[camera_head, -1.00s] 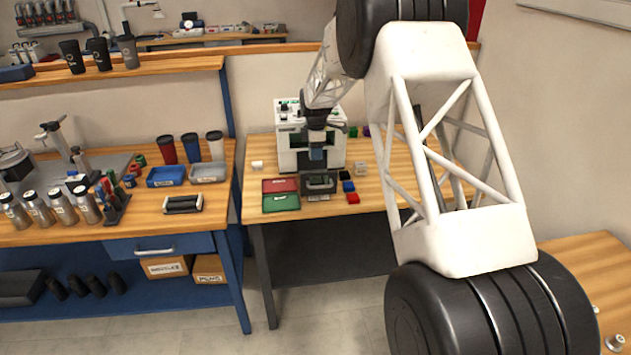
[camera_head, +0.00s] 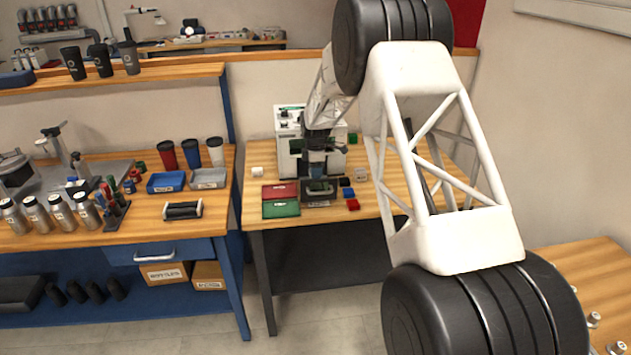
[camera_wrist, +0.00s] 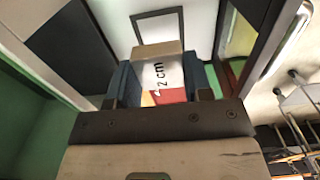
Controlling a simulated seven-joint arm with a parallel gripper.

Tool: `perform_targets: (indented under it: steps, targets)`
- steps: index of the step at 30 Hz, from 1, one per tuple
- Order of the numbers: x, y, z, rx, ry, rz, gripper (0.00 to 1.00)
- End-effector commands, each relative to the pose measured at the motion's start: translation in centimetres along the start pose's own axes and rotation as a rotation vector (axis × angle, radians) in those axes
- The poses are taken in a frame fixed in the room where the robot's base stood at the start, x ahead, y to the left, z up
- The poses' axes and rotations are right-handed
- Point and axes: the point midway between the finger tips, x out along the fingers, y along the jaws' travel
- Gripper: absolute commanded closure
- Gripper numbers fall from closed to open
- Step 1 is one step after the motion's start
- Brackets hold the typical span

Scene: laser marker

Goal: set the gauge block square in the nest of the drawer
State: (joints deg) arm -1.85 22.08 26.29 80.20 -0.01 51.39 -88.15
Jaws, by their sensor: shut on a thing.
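My gripper (camera_head: 317,170) is in front of the laser marker (camera_head: 289,140), low over its drawer (camera_head: 317,203). In the wrist view my gripper (camera_wrist: 161,90) is shut on the gauge block (camera_wrist: 162,72), a small block with a tan edge and a pale face marked "2 cm". One blue-grey finger is on each side of it. A dark square outline, apparently the nest (camera_wrist: 138,30), lies on a white surface beyond the block; its near side is hidden by the block. I cannot tell the gap between block and drawer. In the head view the gripper hides the block.
A red tray (camera_head: 280,191) and a green tray (camera_head: 281,208) lie left of the drawer. A white block (camera_head: 257,172) sits farther left. The table's front edge is close.

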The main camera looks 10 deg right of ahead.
Motion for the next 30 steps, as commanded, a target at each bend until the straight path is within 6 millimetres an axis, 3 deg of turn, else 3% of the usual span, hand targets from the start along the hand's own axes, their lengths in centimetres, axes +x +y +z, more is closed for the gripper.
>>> perform_targets:
  steps: [12, 30]
  targets:
    - [4.4, 0.0, 0.0, 0.0, 0.0, 0.0, 0.79]
    - [5.2, 0.0, 0.0, 0.0, 0.0, -0.001, 0.79]
